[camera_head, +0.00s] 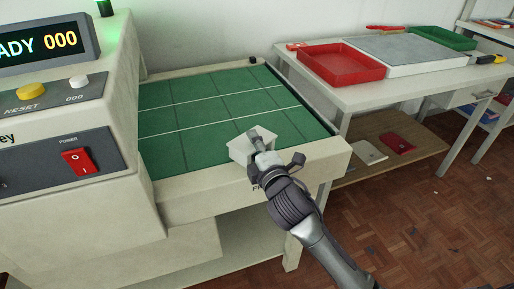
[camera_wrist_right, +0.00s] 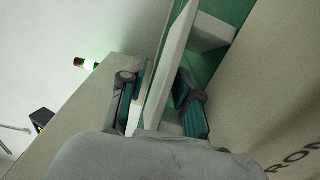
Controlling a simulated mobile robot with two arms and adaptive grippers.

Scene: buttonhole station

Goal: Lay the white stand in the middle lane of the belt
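The white stand (camera_head: 240,150) is at the near edge of the green belt (camera_head: 190,143), partly hidden by my right gripper (camera_head: 276,150). In the right wrist view, the stand's pale plate (camera_wrist_right: 174,62) runs between the two fingers of the right gripper (camera_wrist_right: 160,92), which appears shut on it. A second white part of the stand (camera_wrist_right: 210,32) juts out sideways over the green. White lines divide the belt into lanes. I cannot tell whether the stand touches the belt. My left gripper is not in view.
A grey machine with a READY display (camera_head: 40,44) stands left of the belt. A side table (camera_head: 365,94) at the right holds a red tray (camera_head: 342,72), a grey-topped white box (camera_head: 410,52) and a green tray (camera_head: 443,38). The visible belt beyond the stand is clear.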

